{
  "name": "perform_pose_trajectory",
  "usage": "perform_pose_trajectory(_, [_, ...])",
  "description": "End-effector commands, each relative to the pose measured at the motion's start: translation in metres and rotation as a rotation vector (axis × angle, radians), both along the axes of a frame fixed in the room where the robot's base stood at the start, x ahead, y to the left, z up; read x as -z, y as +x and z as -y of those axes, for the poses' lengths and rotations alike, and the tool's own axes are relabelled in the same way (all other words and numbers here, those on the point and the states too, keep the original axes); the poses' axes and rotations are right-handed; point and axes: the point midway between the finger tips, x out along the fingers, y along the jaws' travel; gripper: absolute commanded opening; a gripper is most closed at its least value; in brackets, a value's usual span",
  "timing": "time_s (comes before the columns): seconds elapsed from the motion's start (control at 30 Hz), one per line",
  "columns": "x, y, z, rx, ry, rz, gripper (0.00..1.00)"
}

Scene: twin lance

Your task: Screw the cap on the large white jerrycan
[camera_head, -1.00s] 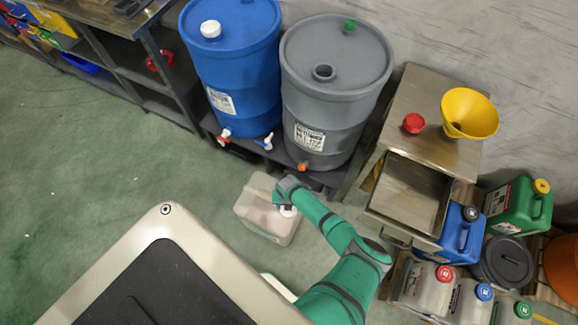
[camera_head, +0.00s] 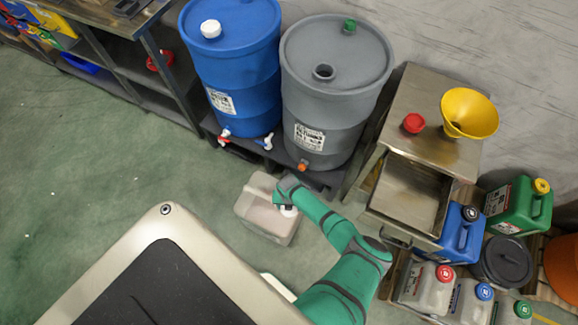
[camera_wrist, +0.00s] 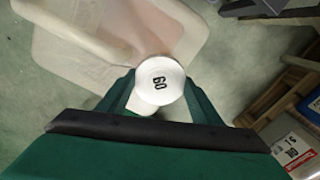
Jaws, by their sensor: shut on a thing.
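The large white jerrycan (camera_head: 258,218) stands on the floor in front of the drums, in the middle of the head view. Its pale translucent body and moulded handle fill the upper left of the wrist view (camera_wrist: 80,48). My gripper (camera_head: 287,205) is at the jerrycan's right side. In the wrist view its two green fingers (camera_wrist: 162,92) are shut on a round white cap (camera_wrist: 158,78) with a dark number on top. The cap is also a small white spot in the head view (camera_head: 289,211). A white part shows just below the cap; I cannot tell whether the cap sits on the neck.
A blue drum (camera_head: 235,75) and a grey drum (camera_head: 332,95) stand on a low rack behind. A steel table (camera_head: 425,85) with a red cap (camera_head: 413,123) and a yellow funnel (camera_head: 468,113) is at right. Several smaller jerrycans stand below it. The floor at left is clear.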

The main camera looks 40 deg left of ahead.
Motion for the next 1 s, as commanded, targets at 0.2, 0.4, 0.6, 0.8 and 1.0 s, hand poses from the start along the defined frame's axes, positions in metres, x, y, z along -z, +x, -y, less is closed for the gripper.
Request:
perform_pose_trajectory(0.2, [0.0000, -0.0005, -0.0005, -0.001, 0.000, 0.000, 0.32])
perform_pose_trajectory(0.4, [0.0002, -0.0002, -0.0002, 0.000, 0.000, 0.000, 0.32])
perform_pose_trajectory(0.6, [0.0020, -0.0003, -0.0002, 0.001, 0.000, 0.000, 0.32])
perform_pose_trajectory(0.8, [0.0047, -0.0001, 0.0000, 0.001, -0.001, -0.001, 0.32])
perform_pose_trajectory(1.0, [0.0073, -0.0002, -0.0003, 0.001, 0.001, -0.001, 0.32])
